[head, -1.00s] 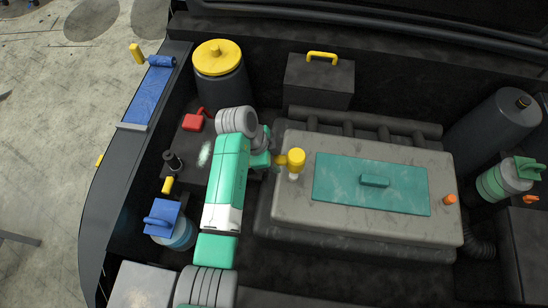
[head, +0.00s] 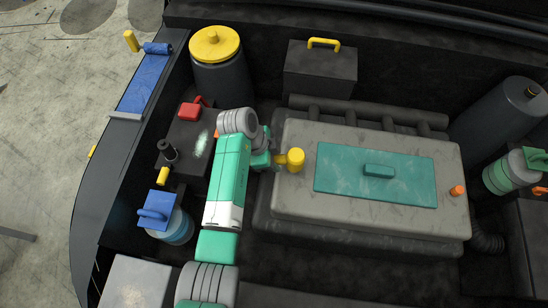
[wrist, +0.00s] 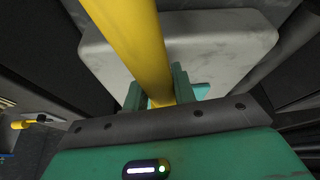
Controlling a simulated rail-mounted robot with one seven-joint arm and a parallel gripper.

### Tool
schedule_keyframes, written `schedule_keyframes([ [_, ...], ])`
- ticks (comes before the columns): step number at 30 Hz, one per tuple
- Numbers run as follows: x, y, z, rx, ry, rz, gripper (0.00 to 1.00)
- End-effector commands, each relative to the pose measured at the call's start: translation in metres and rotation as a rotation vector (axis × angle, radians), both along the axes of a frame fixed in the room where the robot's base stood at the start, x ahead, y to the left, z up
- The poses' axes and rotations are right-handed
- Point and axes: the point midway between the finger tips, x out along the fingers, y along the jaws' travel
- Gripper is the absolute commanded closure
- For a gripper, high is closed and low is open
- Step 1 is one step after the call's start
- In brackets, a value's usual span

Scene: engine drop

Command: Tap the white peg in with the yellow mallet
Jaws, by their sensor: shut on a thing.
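The yellow mallet (head: 296,158) is at the left end of the grey engine block (head: 400,215), with its head over the block's top. My gripper (head: 276,160) is shut on the mallet's handle. In the wrist view, the yellow handle (wrist: 140,40) runs up and away between the two green fingers of my gripper (wrist: 158,92), with the pale block beyond. The white peg is not visible now; the mallet head covers the spot where white showed earlier. I cannot tell whether the head touches it.
An orange peg (head: 457,190) stands at the block's right end. The teal cover (head: 340,182) with its handle lies on the block.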

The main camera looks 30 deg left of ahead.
Motion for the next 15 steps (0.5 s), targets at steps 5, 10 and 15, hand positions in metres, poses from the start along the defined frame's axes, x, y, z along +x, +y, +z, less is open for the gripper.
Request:
schedule_keyframes([
  [5,0.001,0.000,0.022,0.000,-0.002,0.000,1.00],
  [10,0.001,0.000,0.020,0.000,-0.002,0.000,1.00],
  [15,0.001,0.000,0.020,0.000,-0.002,0.000,1.00],
])
